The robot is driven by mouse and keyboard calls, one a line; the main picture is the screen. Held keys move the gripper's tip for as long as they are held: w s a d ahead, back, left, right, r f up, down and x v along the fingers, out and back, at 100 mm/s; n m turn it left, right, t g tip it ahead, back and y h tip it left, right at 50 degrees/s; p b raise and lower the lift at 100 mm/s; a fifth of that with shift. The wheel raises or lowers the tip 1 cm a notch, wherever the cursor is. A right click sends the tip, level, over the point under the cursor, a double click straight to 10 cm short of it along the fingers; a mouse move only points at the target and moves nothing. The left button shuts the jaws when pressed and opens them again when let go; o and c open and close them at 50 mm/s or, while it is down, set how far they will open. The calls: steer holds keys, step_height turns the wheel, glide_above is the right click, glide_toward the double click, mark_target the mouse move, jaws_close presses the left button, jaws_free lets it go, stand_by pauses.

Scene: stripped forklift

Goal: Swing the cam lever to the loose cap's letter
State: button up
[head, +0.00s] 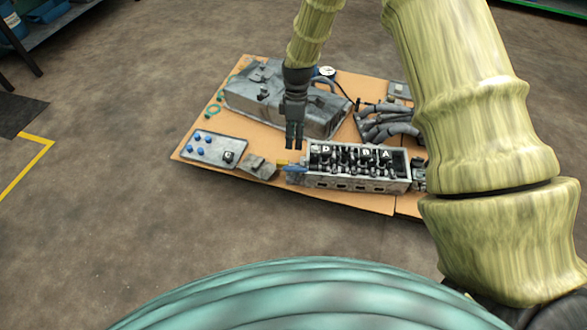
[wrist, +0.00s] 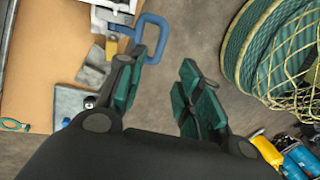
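The cam lever's blue handle (head: 294,169) sticks out at the left end of the grey cylinder head (head: 355,181), beside a small yellow piece (head: 282,162). In the wrist view the handle (wrist: 163,21) is a blue loop at the top, and the left finger overlaps its lower end. Contact cannot be told. My gripper (head: 294,146) points down above the lever, fingers apart and empty in the wrist view (wrist: 158,88). A dark loose cap (head: 228,156) with a white letter, seemingly C, sits on the grey tray at left. Caps in the head show small letters, including D and A.
The parts lie on a cardboard sheet (head: 190,158) on the floor. The grey tray (head: 212,139) also holds several blue pieces. A grey block (head: 258,167) lies between tray and cylinder head. A large grey casing (head: 255,95) and pipes (head: 390,125) lie behind. Floor in front is clear.

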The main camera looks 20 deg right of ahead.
steer(key=b+x, duration=0.3)
steer(key=x, duration=0.7)
steer(key=shift+s+f, duration=0.1)
steer(key=shift+f, duration=0.25)
jaws_close()
